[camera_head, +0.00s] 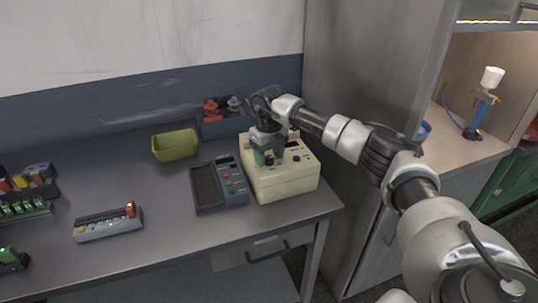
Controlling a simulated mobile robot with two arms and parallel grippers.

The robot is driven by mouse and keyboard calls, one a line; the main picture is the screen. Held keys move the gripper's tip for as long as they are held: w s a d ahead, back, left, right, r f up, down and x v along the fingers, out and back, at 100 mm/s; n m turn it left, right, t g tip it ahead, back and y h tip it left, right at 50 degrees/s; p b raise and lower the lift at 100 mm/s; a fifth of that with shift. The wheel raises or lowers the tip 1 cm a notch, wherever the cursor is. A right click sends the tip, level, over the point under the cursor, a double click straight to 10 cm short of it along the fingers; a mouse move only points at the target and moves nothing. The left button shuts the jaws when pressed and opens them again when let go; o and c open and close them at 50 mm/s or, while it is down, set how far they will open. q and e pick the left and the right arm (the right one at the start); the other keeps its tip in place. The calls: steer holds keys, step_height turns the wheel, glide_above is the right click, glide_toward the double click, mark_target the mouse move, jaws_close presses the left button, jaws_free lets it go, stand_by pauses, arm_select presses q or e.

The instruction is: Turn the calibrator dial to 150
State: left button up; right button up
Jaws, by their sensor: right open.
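The calibrator (290,183) is a cream box with a dark display and small knobs on top, at the right end of the grey workbench. My right gripper (268,157) points down over the left part of its top panel, with its fingers apart. A small dark knob shows at the fingertips, probably the dial; I cannot tell whether the fingers touch it. The dial's marks and setting are too small to read, and the gripper hides part of the panel. My left gripper is out of view.
A yellow-green bin (175,146) and a dark blue bin (213,129) with red parts stand behind. A grey device (108,224) sits further left. The bench (165,222) is clear between them.

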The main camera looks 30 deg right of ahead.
mark_target(269, 157)
step_height(269, 157, up, 11)
steer(key=b, duration=0.2)
steer(key=shift+f, duration=0.1)
stand_by(0.5)
